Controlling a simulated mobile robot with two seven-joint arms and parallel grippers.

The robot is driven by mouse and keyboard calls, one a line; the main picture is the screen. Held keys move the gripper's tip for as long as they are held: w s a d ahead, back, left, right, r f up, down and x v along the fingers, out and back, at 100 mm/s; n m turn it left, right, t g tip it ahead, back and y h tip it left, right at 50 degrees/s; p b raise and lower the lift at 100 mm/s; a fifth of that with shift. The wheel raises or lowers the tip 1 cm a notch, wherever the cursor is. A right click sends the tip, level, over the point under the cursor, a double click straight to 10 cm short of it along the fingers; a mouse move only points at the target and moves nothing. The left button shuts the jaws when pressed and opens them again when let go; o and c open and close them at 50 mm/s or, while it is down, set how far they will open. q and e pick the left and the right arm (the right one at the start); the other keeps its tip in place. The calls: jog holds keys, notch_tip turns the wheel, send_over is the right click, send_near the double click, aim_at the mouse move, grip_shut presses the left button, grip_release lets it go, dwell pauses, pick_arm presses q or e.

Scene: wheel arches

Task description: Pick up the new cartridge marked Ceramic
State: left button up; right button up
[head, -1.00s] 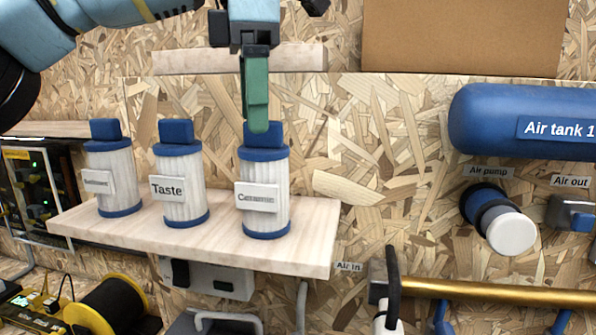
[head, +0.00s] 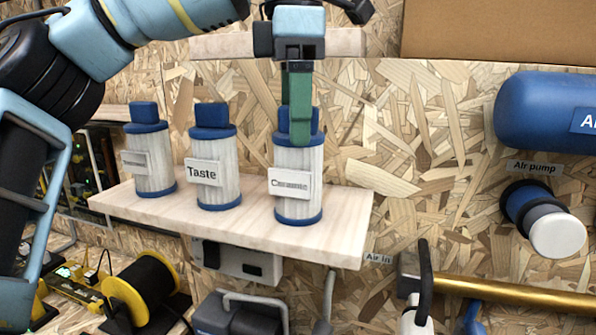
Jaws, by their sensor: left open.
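The Ceramic cartridge (head: 299,204) is a white ribbed cylinder with blue ends and a blue top block. It stands upright at the right of the wooden shelf (head: 345,225). My left gripper (head: 300,138) points down over it. Its green fingers overlap the blue top block in the picture, with one finger seen in front. The jaws are open, and I cannot tell whether they touch the block. My right gripper is not in view.
The Taste cartridge (head: 215,190) and another labelled cartridge (head: 150,180) stand to the left on the same shelf. A blue air tank (head: 540,110), an air pump (head: 545,215) and a brass pipe (head: 500,292) are at the right. A yellow-black spool (head: 145,285) sits lower left.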

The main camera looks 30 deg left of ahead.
aim_at(295, 150)
pick_arm(q)
jog(key=shift+s+d+f, duration=0.1)
jog(key=shift+f, duration=1.15)
jog(key=shift+s+d+f, duration=0.1)
jog(key=shift+f, duration=1.1)
jog(key=c, duration=1.1)
